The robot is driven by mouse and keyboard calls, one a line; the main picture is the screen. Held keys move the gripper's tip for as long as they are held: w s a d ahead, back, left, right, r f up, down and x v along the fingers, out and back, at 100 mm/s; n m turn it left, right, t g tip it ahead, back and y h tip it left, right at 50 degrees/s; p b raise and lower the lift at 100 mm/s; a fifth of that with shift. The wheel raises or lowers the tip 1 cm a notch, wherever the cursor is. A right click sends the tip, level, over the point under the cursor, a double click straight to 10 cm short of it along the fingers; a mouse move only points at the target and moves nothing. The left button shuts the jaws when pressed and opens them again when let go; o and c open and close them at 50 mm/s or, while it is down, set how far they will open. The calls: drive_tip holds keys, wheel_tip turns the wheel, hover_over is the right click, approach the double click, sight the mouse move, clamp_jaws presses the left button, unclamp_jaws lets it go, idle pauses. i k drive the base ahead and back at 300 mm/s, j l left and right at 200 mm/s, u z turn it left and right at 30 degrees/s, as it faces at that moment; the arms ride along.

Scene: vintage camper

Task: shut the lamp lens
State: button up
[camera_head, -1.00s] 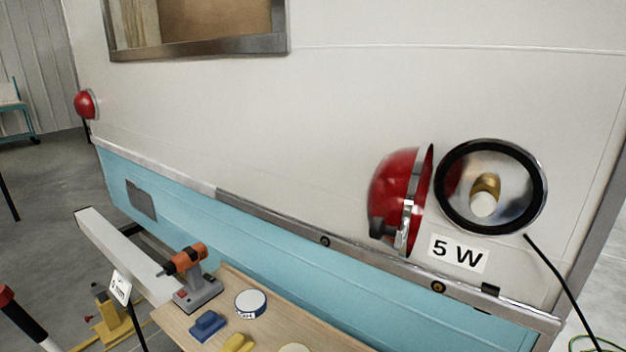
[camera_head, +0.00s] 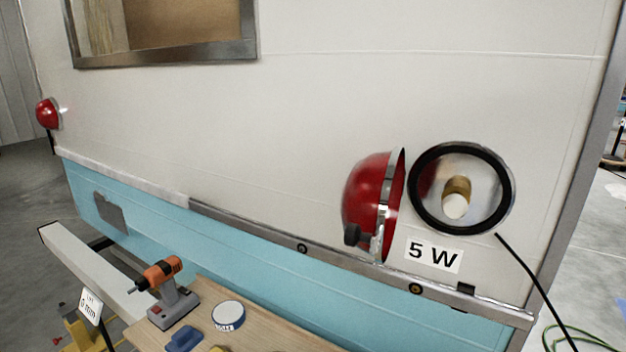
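The lamp lens (camera_head: 368,200) is a red dome with a chrome rim and a dark knob (camera_head: 352,235) at its lower left. It stands swung open to the left of the lamp housing (camera_head: 419,208), on the white camper wall. The housing is a round reflector with a black ring seal and chrome edge. A bulb (camera_head: 456,200) with a brass base and pale tip sits uncovered inside it. My gripper is not in view.
A wooden bench (camera_head: 262,322) with an orange drill (camera_head: 164,285), a tape roll (camera_head: 228,314) and a blue block (camera_head: 184,339) stands in front. Another red lamp (camera_head: 47,113) is far left.

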sight(372, 194)
drive_tip(key=i+l+u, duration=0.15)
drive_tip(key=i+u, duration=0.15)
drive_tip(key=i, duration=0.65)
